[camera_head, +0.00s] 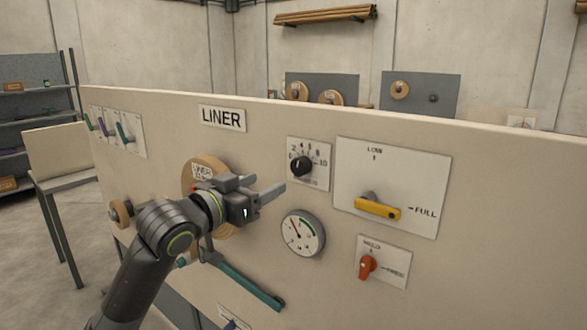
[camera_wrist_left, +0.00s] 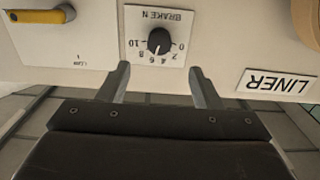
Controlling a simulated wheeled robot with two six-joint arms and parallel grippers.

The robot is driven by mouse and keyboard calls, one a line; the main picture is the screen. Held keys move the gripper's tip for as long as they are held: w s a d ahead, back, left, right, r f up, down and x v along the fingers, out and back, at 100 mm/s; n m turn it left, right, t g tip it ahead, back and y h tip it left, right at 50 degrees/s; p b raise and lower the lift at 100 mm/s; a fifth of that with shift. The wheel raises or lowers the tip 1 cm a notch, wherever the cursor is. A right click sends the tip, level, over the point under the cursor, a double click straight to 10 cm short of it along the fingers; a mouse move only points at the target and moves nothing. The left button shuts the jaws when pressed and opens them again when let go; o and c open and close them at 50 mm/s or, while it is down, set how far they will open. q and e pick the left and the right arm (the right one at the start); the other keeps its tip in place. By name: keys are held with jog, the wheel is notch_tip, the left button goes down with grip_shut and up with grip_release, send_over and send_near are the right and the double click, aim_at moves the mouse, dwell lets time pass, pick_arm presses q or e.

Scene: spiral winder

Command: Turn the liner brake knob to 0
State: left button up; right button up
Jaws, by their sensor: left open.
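The liner brake knob (camera_head: 300,167) is a small black round knob on a white dial plate (camera_head: 320,180) marked 0 to 10. It also shows upside down in the left wrist view (camera_wrist_left: 158,41), on the plate reading BRAKE N. A pale pointer mark seems to face the 4 to 6 side, but it is too small to read surely. My left gripper (camera_head: 263,187) is to the left of and slightly below the knob in the head view. In the left wrist view its open fingers (camera_wrist_left: 160,68) are empty, apart from the knob, which lies beyond and between them. My right gripper is not in view.
On the panel, a round gauge (camera_head: 303,234) sits below the dial plate. A yellow lever (camera_head: 379,209) and a red knob (camera_head: 368,266) are to the right. The LINER label (camera_head: 222,118) is above left. A liner roll (camera_head: 205,168) is partly behind my left gripper.

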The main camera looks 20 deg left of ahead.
aim_at(297, 169)
pick_arm(q)
jog(key=p+x, duration=0.2)
jog(key=x, duration=0.8)
jog(key=shift+w+d, duration=0.15)
jog(key=shift+w, duration=0.2)
jog(key=shift+c, duration=0.3)
jog(key=c, duration=0.9)
jog(key=shift+c, duration=0.2)
